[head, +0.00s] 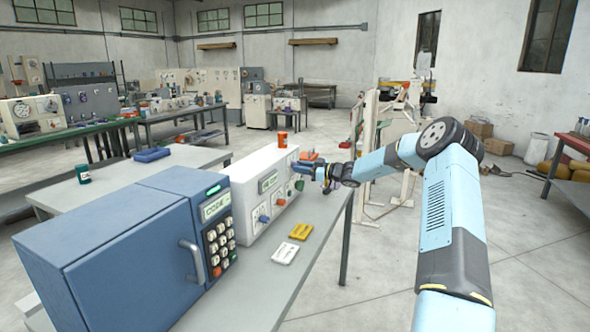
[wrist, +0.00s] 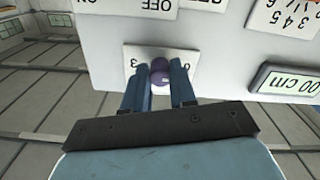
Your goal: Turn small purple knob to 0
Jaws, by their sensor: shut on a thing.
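The small purple knob (wrist: 159,71) sits on a white dial plate with dark numerals in the wrist view. My gripper (wrist: 160,88) has its two blue-grey fingers on either side of the knob, shut on it. A "3" shows on the plate left of the fingers; the rest of the scale is mostly hidden by knob and fingers. In the head view my gripper (head: 323,174) is at the far right end of the white machine's front panel (head: 262,205).
A display reading "00 cm" (wrist: 288,83) and an ON/OFF label (wrist: 150,6) are near the knob. On the bench are a blue cabinet with keypad (head: 110,245), a yellow block (head: 300,231) and a white block (head: 285,254). An orange cup (head: 282,139) stands on the machine.

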